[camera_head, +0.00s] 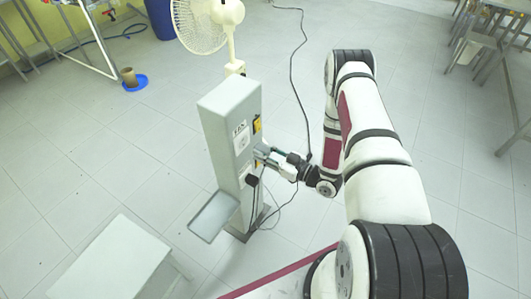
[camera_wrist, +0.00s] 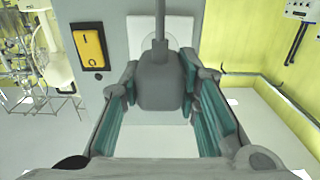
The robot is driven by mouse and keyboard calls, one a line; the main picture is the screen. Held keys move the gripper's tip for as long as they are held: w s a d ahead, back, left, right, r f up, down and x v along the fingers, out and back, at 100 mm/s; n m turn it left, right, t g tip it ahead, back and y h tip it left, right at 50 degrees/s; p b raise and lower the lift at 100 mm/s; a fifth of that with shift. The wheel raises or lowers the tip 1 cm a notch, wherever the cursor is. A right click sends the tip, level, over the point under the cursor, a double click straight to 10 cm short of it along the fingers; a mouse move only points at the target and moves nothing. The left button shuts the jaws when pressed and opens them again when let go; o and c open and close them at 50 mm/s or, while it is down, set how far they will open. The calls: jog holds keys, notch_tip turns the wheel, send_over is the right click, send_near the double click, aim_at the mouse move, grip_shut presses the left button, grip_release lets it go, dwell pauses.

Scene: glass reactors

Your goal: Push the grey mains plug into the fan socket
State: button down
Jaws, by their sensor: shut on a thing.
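The grey mains plug (camera_wrist: 163,88) sits between the teal-padded fingers of my gripper (camera_wrist: 160,72), which is shut on it. Its grey cable rises from the plug's top in the wrist view. A white socket plate (camera_wrist: 183,30) on the grey post is directly behind the plug, which covers its middle. The pins and socket holes are hidden, so I cannot tell whether the plug is in or just in front. In the head view my gripper (camera_head: 266,154) is at the right side of the grey post (camera_head: 222,130); the plug is too small to make out there.
A yellow rocker switch (camera_wrist: 88,47) is left of the socket plate; it also shows on the post in the head view (camera_head: 257,125). A white fan (camera_head: 205,25) stands behind the post. A grey tray (camera_head: 213,216) juts from the post's front. A dark cable (camera_head: 292,75) trails over the floor.

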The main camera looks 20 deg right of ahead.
aim_at(269, 154)
jog(key=shift+x, duration=1.25)
jog(key=shift+w+a+b, duration=0.2)
jog(key=shift+w+b, duration=0.1)
jog(key=shift+x, duration=1.05)
jog(key=shift+w+a+r, duration=0.15)
jog(key=shift+w+a, duration=0.05)
jog(key=shift+w, duration=0.15)
dwell(1.2)
jog(key=c, duration=1.1)
grip_release()
jog(key=shift+s+d, duration=0.15)
jog(key=shift+s, duration=0.1)
jog(key=shift+p+v, duration=1.7)
jog(key=shift+v, duration=2.65)
